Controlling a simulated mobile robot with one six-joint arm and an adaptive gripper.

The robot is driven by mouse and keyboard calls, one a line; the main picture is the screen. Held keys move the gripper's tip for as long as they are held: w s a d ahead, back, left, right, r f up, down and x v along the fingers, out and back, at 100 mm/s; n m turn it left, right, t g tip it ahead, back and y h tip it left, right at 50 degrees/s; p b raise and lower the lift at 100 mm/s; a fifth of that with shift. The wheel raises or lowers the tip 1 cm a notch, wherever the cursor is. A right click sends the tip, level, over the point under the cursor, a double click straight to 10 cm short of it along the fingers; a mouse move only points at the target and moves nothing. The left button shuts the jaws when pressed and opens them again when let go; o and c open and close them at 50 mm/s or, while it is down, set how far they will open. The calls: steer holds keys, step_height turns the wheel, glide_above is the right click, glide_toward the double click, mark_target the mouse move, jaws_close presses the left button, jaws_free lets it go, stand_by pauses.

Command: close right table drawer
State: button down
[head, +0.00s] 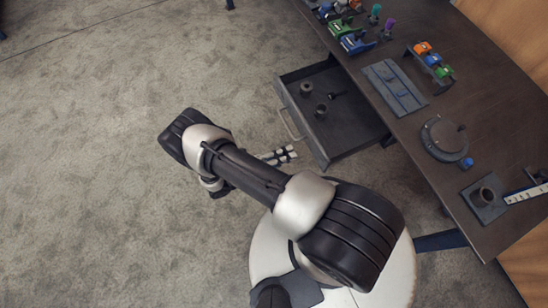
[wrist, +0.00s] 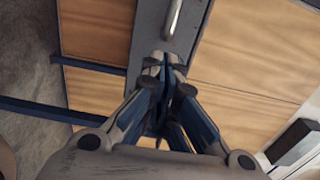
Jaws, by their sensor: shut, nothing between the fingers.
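A dark table drawer (head: 360,128) stands pulled out from the table's near side in the head view. Its front panel carries a pale bar handle (head: 290,125). In the wrist view the grey drawer front (wrist: 148,35) and its handle (wrist: 172,18) show at the top. My gripper (wrist: 165,68) is shut and empty, its fingertips at the drawer front just below the handle in the picture. I cannot tell whether they touch it. In the head view my gripper (head: 292,153) shows partly behind my arm, beside the drawer front.
The drawer holds several small dark parts (head: 321,110). On the dark tabletop (head: 445,55) are coloured blocks (head: 432,59), a grey plate (head: 395,87), a round flanged part (head: 445,137) and a cylinder on a base (head: 484,196). The carpet (head: 90,180) at left is clear.

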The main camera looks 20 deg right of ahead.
mark_target(311, 144)
steer(key=d, duration=0.6)
steer(key=shift+w, duration=0.15)
